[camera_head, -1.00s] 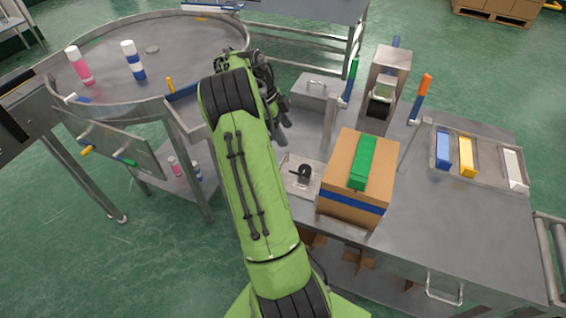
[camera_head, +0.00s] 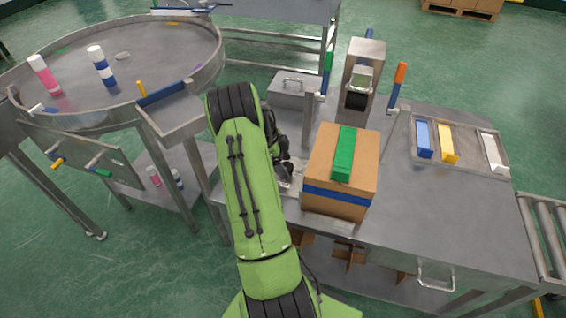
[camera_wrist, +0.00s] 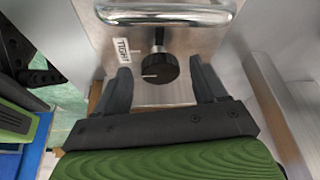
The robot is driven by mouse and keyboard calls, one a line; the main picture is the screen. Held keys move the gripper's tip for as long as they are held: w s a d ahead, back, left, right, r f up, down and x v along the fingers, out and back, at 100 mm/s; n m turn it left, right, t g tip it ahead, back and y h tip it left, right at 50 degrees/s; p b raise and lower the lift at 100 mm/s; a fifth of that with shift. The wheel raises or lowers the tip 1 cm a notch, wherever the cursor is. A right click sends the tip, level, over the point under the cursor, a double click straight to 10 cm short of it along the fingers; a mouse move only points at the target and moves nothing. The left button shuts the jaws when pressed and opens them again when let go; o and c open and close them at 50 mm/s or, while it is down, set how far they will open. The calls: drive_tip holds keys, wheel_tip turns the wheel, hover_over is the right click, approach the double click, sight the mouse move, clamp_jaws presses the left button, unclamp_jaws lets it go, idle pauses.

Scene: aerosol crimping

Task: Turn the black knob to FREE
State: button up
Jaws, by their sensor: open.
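The black knob (camera_wrist: 157,68) is round, on a metal plate in the wrist view. A pale mark on it points left. A white label reading TIGHT (camera_wrist: 124,52) is to its upper left; no FREE label is readable. My gripper (camera_wrist: 160,70) is open, with one dark finger on each side of the knob and a gap visible on both sides. Its depth relative to the knob is hard to judge. In the head view my gripper (camera_head: 284,160) is low beside the cardboard box and hides the knob.
A curved metal handle (camera_wrist: 170,15) lies just beyond the knob. A cardboard box (camera_head: 332,205) with a green block (camera_head: 344,154) on top stands close to the right of my gripper. A round metal table (camera_head: 140,85) is at the left.

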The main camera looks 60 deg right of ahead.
drive_tip(key=c, duration=1.1)
drive_tip(key=shift+o, duration=0.2)
drive_tip(key=shift+n+b, duration=0.3)
drive_tip(key=shift+b, duration=0.05)
drive_tip(key=n+b, duration=0.1)
drive_tip(key=n+h+b, duration=0.1)
drive_tip(key=n+b, duration=0.1)
drive_tip(key=shift+s+a+f+n+t+h, duration=0.1)
drive_tip(key=shift+a+n+t+h, duration=0.1)
drive_tip(key=shift+n+t+h, duration=0.1)
drive_tip(key=n+b, duration=0.1)
drive_tip(key=n, duration=0.1)
drive_tip(key=n+t+h+b, duration=0.1)
drive_tip(key=n, duration=0.1)
drive_tip(key=shift+s+a+n+t+b, duration=0.1)
drive_tip(key=shift+s+n+t+b, duration=0.1)
drive_tip(key=shift+n+t+b, duration=0.15)
drive_tip(key=n, duration=0.1)
drive_tip(key=n+t+b, duration=0.1)
drive_tip(key=n, duration=0.1)
drive_tip(key=n+b, duration=0.1)
drive_tip(key=shift+s+t, duration=0.25)
drive_tip(key=shift+t, duration=0.1)
drive_tip(key=shift+s+n+t+b, duration=0.1)
drive_tip(key=shift+n+t+b, duration=0.3)
drive_tip(key=shift+n, duration=0.85)
drive_tip(key=shift+s+n+t+b, duration=0.1)
drive_tip(key=shift+n+t+b, duration=0.25)
drive_tip(key=shift+n, duration=0.85)
